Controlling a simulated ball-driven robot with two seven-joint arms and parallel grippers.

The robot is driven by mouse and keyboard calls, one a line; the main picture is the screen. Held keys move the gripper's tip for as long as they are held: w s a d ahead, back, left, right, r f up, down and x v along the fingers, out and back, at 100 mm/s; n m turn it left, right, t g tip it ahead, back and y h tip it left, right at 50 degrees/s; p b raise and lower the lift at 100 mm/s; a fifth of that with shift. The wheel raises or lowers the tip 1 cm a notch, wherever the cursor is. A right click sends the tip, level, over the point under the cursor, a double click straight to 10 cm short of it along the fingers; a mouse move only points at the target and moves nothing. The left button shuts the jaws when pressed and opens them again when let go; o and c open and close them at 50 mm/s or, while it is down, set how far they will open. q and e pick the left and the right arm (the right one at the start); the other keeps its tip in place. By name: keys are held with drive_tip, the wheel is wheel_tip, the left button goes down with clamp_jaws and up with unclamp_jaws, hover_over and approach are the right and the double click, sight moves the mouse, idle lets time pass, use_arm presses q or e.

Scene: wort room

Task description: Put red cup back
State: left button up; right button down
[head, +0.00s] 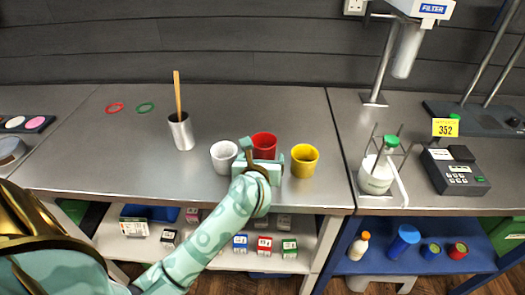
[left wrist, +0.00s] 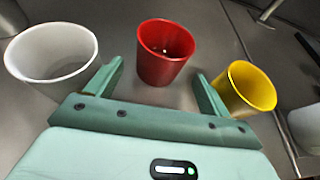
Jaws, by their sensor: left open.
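The red cup (head: 264,146) stands upright on the grey counter, between the white cup (head: 224,156) and the yellow cup (head: 303,161). My left gripper (head: 260,163) is in front of the red cup and hides its lower part in the head view. In the left wrist view the red cup (left wrist: 165,52) stands just beyond and between the open fingers of the left gripper (left wrist: 160,80), with a gap on both sides. The white cup (left wrist: 52,52) is outside the left finger and the yellow cup (left wrist: 243,88) is close to the right finger. My right gripper is not in view.
A metal pot with a wooden stick (head: 181,131) stands left of the cups. A red ring (head: 115,107) and a green ring (head: 145,107) lie at the back left. The counter's front left is clear.

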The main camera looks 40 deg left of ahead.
use_arm(q)
drive_tip(key=p+v, duration=0.1)
drive_tip(key=v, duration=0.6)
drive_tip(key=shift+w, duration=0.1)
